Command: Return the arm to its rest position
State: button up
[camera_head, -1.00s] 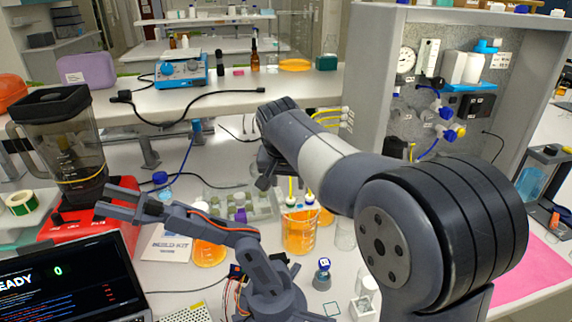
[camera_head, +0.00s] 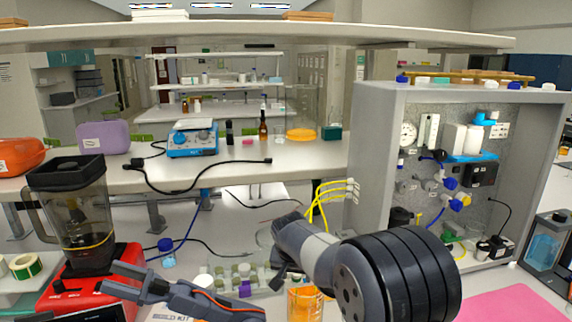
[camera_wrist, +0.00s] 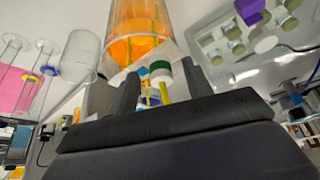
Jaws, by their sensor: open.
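My gripper (camera_wrist: 160,88) shows in the wrist view as two dark fingers standing apart, open and with nothing held. A green and a white cap with yellow tubes show between and beyond the fingers. My arm (camera_head: 400,275) crosses the lower right of the head view, its grey and black links reaching toward the bench.
A vial rack (camera_head: 218,280) stands left of the beaker. A grey panel cabinet (camera_head: 368,150) with tubing and a pink mat (camera_head: 515,305) are at the right. A shelf (camera_head: 250,37) spans the top.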

jog(key=shift+s+b, duration=0.1)
jog(key=shift+b, duration=0.2)
jog(key=d+b+v, duration=0.1)
jog(key=b+v, duration=0.1)
jog(key=v, duration=0.8)
jog(key=p+x, duration=0.1)
jog(key=x, duration=0.5)
jog(key=a+p+x, duration=0.1)
jog(key=x, duration=0.3)
jog(key=shift+f+p, duration=0.1)
jog(key=shift+p, duration=0.2)
notch_tip(320, 180, up, 13)
jog(key=p, duration=0.5)
jog(key=shift+d+f, duration=0.1)
jog(key=shift+d, duration=0.05)
